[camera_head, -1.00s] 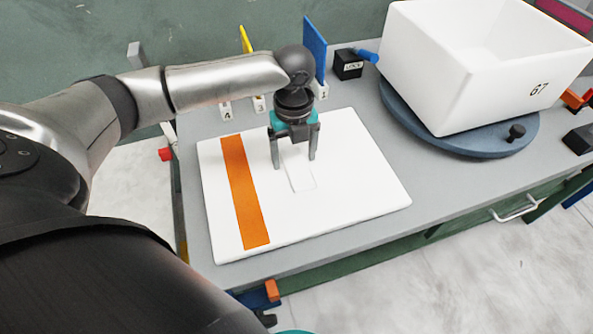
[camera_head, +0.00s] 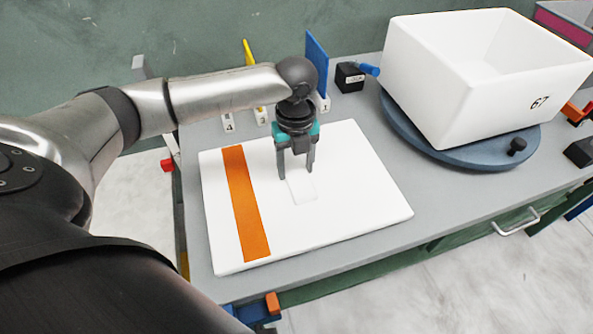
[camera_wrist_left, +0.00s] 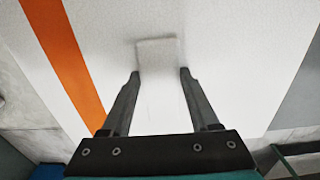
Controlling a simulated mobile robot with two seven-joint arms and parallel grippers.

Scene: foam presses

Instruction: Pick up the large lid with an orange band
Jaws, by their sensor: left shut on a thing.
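The large lid (camera_head: 350,205) is a flat white slab with an orange band (camera_head: 246,205) near its left edge. It lies over the grey bench in the head view, and whether it touches the bench I cannot tell. A small raised white grip block (camera_head: 302,190) stands at its middle. My left gripper (camera_head: 296,172) points down over the lid, its two fingers on either side of the block and shut on it. The left wrist view shows the block (camera_wrist_left: 158,60) between the fingertips and the orange band (camera_wrist_left: 65,55) to the left. My right gripper is not in view.
A white foam box marked 67 (camera_head: 470,110) sits on a blue round turntable (camera_head: 450,150) to the right. A black lock box with a blue handle (camera_head: 350,77), a blue upright panel (camera_head: 317,62) and small numbered tags (camera_head: 228,122) stand behind the lid. Bare grey bench (camera_head: 450,190) lies right of it.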

